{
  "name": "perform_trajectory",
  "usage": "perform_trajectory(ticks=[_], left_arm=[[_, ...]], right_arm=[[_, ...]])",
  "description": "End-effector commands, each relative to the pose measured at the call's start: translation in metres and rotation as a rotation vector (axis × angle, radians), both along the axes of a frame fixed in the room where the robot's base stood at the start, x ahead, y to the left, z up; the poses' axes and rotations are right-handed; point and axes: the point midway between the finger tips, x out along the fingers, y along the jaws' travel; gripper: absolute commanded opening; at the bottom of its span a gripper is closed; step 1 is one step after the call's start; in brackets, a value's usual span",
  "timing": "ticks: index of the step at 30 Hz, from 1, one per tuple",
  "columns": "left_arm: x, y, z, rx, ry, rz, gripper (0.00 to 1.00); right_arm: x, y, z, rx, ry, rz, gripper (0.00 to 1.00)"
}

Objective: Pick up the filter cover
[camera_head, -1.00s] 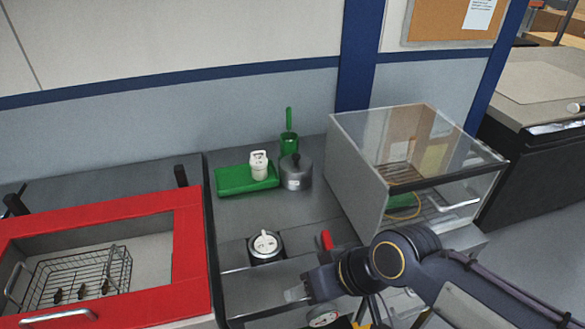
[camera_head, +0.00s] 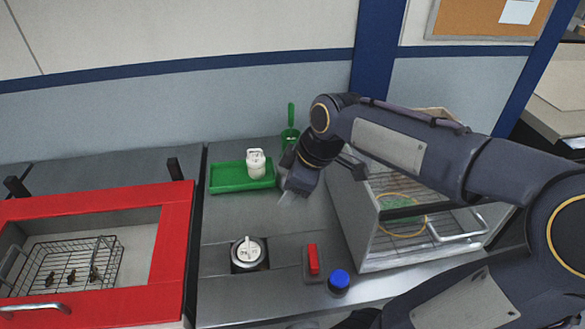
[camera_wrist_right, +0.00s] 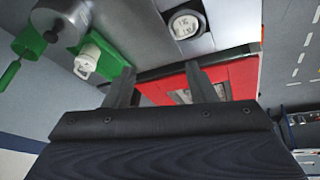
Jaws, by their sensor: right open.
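The likely filter cover is a round white lid with a raised grip (camera_head: 248,250), seated in a dark round fitting in the counter, at the lower middle of the head view. It also shows at the top of the right wrist view (camera_wrist_right: 186,25). My right gripper (camera_head: 286,197) is above the counter behind and right of the cover, apart from it. In the right wrist view its two fingers (camera_wrist_right: 162,88) are spread with nothing between them. My left gripper is not in view.
A green tray (camera_head: 225,180) holds a white container (camera_head: 256,164). A green scoop (camera_head: 291,115) stands behind my right gripper; a grey lidded pot (camera_wrist_right: 62,18) is nearby. A red switch (camera_head: 313,260), blue knob (camera_head: 339,279) and clear-fronted box (camera_head: 370,262) lie right; a red-framed basin (camera_head: 178,235) left.

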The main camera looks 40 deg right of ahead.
Motion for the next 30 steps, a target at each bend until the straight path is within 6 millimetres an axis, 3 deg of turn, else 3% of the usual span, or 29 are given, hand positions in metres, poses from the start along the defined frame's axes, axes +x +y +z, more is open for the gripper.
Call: perform_trajectory(ticks=[5,9,15,21,30], left_arm=[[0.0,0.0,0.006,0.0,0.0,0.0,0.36],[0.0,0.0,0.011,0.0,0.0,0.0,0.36],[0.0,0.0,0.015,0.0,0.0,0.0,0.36],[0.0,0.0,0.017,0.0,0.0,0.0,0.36],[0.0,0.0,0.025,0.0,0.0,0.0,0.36]], right_arm=[[0.06,-0.046,0.0,-0.215,0.032,0.316,0.51],[0.118,-0.094,-0.015,-0.427,0.102,0.681,0.51],[0.173,-0.141,-0.043,-0.617,0.222,1.115,0.51],[0.192,-0.157,-0.058,-0.675,0.275,1.291,0.51],[0.195,-0.162,-0.088,-0.675,0.28,1.302,0.51]])
